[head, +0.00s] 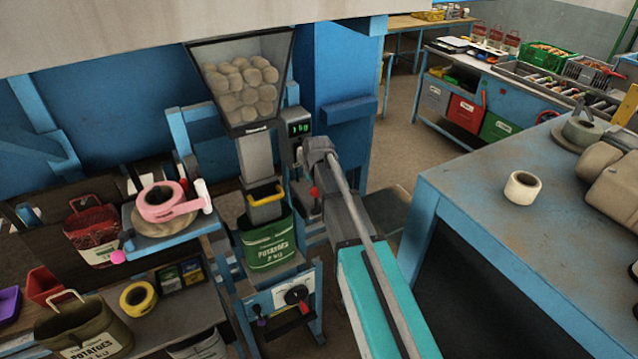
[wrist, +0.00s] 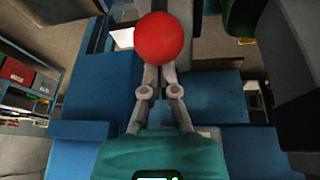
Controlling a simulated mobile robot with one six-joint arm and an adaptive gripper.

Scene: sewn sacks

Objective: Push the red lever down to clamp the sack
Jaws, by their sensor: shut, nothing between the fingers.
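The red lever's round knob (head: 314,191) shows beside the filling spout in the head view, just left of my arm. In the wrist view the red knob (wrist: 159,38) is large, right at the tips of my gripper (wrist: 159,72). My gripper's fingers are together with nothing between them. The knob overlaps the fingertips in the picture; I cannot tell whether they touch. The lever's rod is not clearly visible. The green potato sack (head: 268,245) hangs upright under the spout, its mouth around the yellow-rimmed outlet (head: 265,196).
A potato-filled hopper (head: 240,80) stands above the spout, with a display (head: 299,128) beside it. A control box (head: 290,296) with a dial is below. A side shelf holds pink tape (head: 158,203). A blue table (head: 500,205) with a white roll (head: 522,187) is at right.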

